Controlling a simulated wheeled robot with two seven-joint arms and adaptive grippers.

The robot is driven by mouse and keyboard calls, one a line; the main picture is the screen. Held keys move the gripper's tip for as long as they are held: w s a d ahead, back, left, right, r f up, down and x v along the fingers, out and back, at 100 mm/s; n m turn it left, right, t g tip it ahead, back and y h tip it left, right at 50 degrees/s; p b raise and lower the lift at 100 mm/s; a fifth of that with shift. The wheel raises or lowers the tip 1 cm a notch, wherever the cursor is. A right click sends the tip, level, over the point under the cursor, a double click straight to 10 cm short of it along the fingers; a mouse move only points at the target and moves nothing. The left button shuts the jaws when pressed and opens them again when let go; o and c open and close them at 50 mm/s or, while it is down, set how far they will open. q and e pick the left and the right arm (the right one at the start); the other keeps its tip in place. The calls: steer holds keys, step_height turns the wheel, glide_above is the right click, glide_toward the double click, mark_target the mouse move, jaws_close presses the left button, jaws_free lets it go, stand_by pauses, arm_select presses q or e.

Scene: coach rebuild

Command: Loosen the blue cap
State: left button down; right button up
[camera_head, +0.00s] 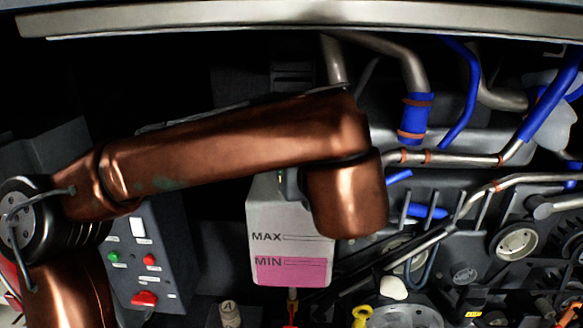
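A whitish tank (262,222) with MAX and MIN marks stands in the middle, with pink fluid up to about the MIN mark. My copper-coloured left arm comes in from the left and crosses in front of the tank's top. Its bent end covers the tank's upper right part. My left gripper's fingers are hidden behind this arm. I cannot pick out a blue cap; the tank's top is mostly covered by the arm. My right gripper is not in the picture.
A grey control box (147,255) with green and red buttons is at lower left. Metal pipes with blue hoses (415,118) run at upper right. Pulleys (516,241) and engine parts fill the lower right. A pale metal edge (300,18) spans the top.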

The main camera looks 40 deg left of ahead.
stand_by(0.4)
arm_select(q)
steer(key=c, duration=1.9)
jaws_free()
steer(key=o, duration=0.4)
